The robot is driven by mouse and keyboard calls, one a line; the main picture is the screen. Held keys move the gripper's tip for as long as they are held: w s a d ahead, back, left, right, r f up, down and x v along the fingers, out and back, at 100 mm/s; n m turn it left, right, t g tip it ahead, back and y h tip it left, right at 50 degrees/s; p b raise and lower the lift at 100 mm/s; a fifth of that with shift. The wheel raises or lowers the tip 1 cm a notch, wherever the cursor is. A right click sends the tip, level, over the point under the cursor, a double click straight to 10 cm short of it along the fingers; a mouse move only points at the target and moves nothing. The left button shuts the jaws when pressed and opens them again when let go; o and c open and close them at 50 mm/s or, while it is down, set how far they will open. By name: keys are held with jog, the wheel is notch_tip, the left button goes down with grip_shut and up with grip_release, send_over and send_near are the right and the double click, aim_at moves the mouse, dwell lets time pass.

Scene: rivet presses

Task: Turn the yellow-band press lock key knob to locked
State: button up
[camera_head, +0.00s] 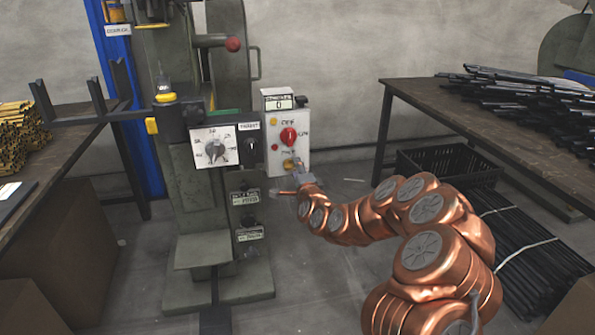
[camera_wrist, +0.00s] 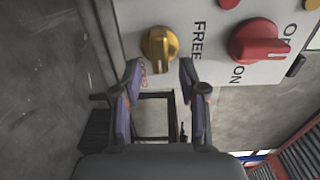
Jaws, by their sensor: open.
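The yellow lock key knob (camera_wrist: 160,45) is on the face of a white control box (camera_head: 302,105). In the wrist view its bar points down the picture, towards my gripper. The word FREE (camera_wrist: 197,40) is printed to its right, and small red lettering (camera_wrist: 143,76), partly hidden by a finger, lies below left. In the head view the yellow knob (camera_head: 290,164) is low on the box, just above my gripper (camera_head: 297,180). My gripper (camera_wrist: 158,76) is open and empty, its fingertips just below the knob, one on each side. I cannot tell whether they touch it.
A red knob (camera_wrist: 255,42) with ON and OFF lettering sits beside the yellow one. The green-grey press (camera_head: 205,190) with a dial panel (camera_head: 215,146) stands left of the box. A table with dark rods (camera_head: 400,92) is at right, a black crate (camera_head: 435,163) below it.

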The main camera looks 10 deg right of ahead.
jog(key=s, duration=0.7)
jog(key=shift+s, duration=0.25)
dwell(0.4)
